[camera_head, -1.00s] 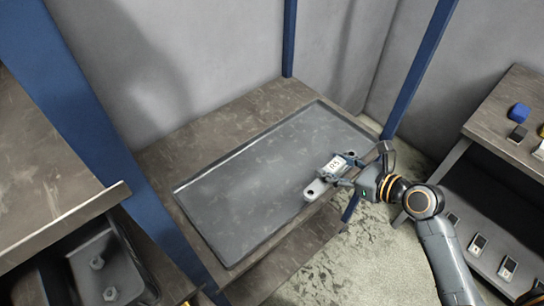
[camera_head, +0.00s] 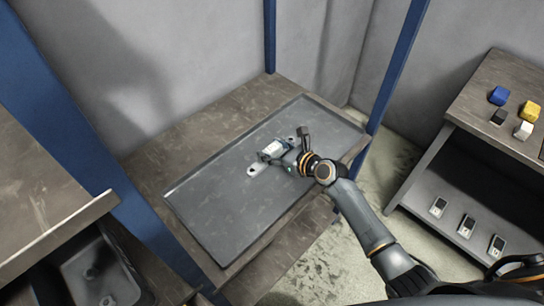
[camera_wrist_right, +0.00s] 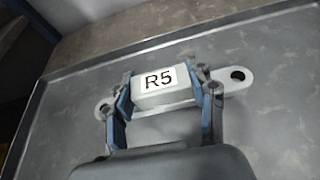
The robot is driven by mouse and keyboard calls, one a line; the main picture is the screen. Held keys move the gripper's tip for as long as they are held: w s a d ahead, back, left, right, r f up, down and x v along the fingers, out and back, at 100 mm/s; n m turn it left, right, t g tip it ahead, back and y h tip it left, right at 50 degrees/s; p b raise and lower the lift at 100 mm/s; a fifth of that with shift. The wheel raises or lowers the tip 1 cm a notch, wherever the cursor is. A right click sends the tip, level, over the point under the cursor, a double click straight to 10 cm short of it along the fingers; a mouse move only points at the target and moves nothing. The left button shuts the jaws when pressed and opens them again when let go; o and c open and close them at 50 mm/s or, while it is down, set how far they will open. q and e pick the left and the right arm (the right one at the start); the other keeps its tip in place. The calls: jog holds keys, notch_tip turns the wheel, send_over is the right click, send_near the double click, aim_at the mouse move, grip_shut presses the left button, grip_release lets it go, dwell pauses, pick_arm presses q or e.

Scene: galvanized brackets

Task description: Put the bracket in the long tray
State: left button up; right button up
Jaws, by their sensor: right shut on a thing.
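The bracket (camera_wrist_right: 238,77) is a galvanized metal strip with a hole near each end and a raised block labelled R5. In the head view the bracket (camera_head: 255,170) is over the middle of the long grey tray (camera_head: 215,228), and I cannot tell whether it touches the tray floor. My right gripper (camera_head: 277,157) is shut on the bracket's block; in the right wrist view its blue-padded fingers (camera_wrist_right: 163,98) press the block from both sides. The tray is otherwise empty. My left gripper is out of view.
The tray lies on a worn shelf (camera_head: 148,165) between blue posts (camera_head: 392,70). At right, a bench (camera_head: 487,80) carries blue, yellow, black and white blocks (camera_head: 523,130), with several small devices (camera_head: 467,225) on its lower shelf. A dark bin (camera_head: 95,270) sits at lower left.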

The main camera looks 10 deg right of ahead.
aim_at(272, 155)
notch_tip(272, 155, down, 3)
jog(key=shift+w+a+f+b, duration=0.1)
jog(key=shift+w+b, duration=0.05)
jog(key=shift+b, duration=0.25)
jog(key=shift+f, duration=0.1)
jog(key=o, duration=1.6)
jog(key=shift+f, duration=0.1)
